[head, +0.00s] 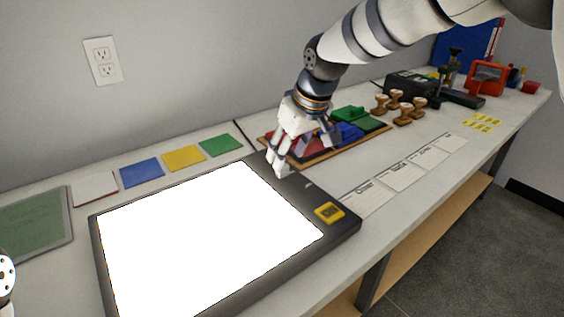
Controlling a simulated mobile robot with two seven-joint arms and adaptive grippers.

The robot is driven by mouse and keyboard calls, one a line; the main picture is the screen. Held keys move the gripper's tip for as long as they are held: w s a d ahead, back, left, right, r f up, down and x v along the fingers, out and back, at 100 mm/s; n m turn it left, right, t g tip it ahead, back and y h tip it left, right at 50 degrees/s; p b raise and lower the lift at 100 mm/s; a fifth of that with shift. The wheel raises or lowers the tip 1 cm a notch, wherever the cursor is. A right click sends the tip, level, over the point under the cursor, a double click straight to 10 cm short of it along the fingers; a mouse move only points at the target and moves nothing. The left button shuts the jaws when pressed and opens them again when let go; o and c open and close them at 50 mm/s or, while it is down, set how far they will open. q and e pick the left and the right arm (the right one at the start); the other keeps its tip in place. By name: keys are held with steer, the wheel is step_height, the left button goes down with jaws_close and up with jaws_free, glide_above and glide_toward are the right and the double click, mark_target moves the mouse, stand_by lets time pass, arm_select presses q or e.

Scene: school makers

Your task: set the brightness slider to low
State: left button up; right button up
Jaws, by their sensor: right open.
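A dark-framed light pad (343,228) lies on the bench, and its large panel (205,240) glows bright white. A yellow square control (329,212) with a dark centre sits on the right part of the frame. My right gripper (279,168) is open and points down at the far right part of the frame, by the panel's far corner. The brightness slider cannot be made out; the gripper covers part of the frame there. I cannot tell whether the fingers touch the pad. Only a bit of my left arm shows at the left edge; its gripper is out of view.
Behind the gripper is a wooden tray (327,157) with red, blue and green pads. Wooden-handled stamps (403,114) stand beyond it. Coloured squares (184,158) lie along the wall. Labelled paper cards (400,176) lie right of the pad, near the bench's front edge.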

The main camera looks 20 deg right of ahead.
arm_select(q)
steer(key=shift+s+f, duration=0.25)
steer(key=shift+f, duration=0.1)
arm_select(e)
steer(key=x, duration=0.4)
steer(key=shift+w+f, duration=0.15)
steer(key=shift+w, duration=0.05)
